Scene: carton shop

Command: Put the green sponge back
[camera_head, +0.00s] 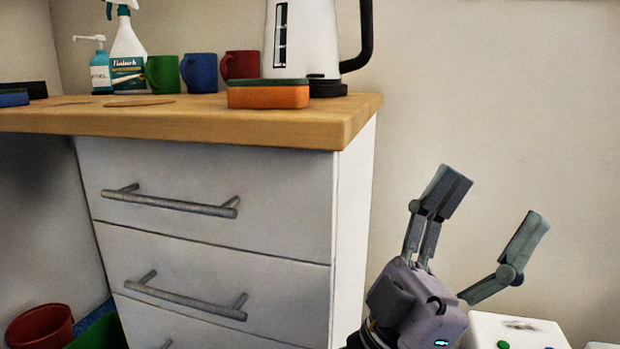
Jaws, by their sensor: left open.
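A sponge with an orange body and a thin green top layer (268,96) lies on the wooden counter near its front right edge, in front of the kettle. No sponge that is green all over shows; a blue sponge-like block (13,99) lies at the counter's far left, beside a dark one. My left gripper (495,205) is open and empty, fingers pointing up, to the right of the drawer cabinet and below the counter top. It is apart from every sponge. My right gripper is out of view.
On the wooden counter (190,118) stand a white kettle (302,40), red (240,66), blue (199,73) and green (161,74) mugs, a spray bottle (128,60) and a pump bottle (101,75). The drawers (210,185) are shut. Red (42,328) and green (100,334) bins stand lower left.

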